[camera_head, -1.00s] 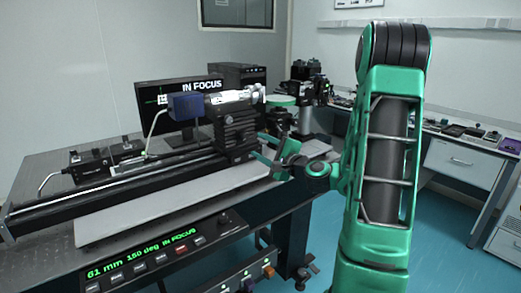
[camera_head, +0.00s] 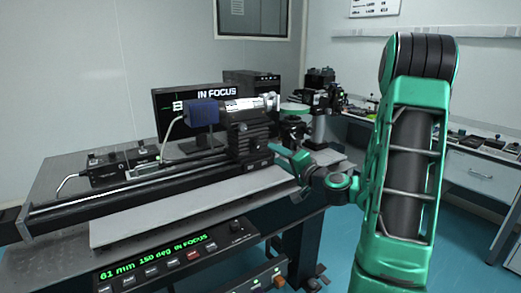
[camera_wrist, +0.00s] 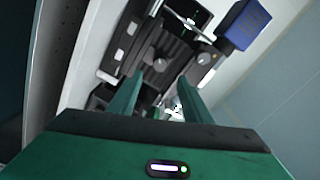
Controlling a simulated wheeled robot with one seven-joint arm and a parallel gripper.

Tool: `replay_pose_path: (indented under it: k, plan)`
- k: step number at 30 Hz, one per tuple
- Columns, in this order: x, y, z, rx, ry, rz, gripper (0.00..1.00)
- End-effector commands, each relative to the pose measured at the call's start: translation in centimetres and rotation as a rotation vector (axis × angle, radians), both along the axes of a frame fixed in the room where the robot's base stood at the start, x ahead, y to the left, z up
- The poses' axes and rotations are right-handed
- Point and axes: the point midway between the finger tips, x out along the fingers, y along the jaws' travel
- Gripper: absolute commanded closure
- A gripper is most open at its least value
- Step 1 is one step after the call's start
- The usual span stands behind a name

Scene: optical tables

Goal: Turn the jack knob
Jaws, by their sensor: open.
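My gripper (camera_head: 278,172) is open and empty at the right end of the long black rail (camera_head: 130,185). Its green fingers are beside the black stage (camera_head: 250,130) that carries the blue camera box (camera_head: 202,113). In the wrist view the two fingers of my gripper (camera_wrist: 162,85) stand apart on either side of dark stage parts. Small round grey knobs (camera_wrist: 205,59) show on those parts, one near the right finger and one between the fingers. I cannot tell which is the jack knob. No contact is clear.
A pale flat plate (camera_head: 180,207) runs along the table front. A monitor (camera_head: 170,102) stands behind the stage. Blue floor (camera_head: 340,250) is open at the right.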

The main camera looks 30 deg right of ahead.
Motion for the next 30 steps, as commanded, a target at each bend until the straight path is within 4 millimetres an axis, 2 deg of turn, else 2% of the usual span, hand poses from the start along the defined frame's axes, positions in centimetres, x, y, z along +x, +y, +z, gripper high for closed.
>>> replay_pose_path:
  k: [3,6,14,20,30]
  plan:
    - [-0.2,-0.1,0.0,-0.200,-0.007,0.000,0.55]
    - [-0.3,-0.2,0.0,-0.330,-0.012,-0.001,0.55]
    - [0.0,-0.1,0.0,-0.456,-0.017,0.002,0.55]
    - [2.6,0.2,0.1,-0.457,-0.020,0.005,0.55]
    - [8.3,0.3,0.1,-0.455,-0.020,0.003,0.55]
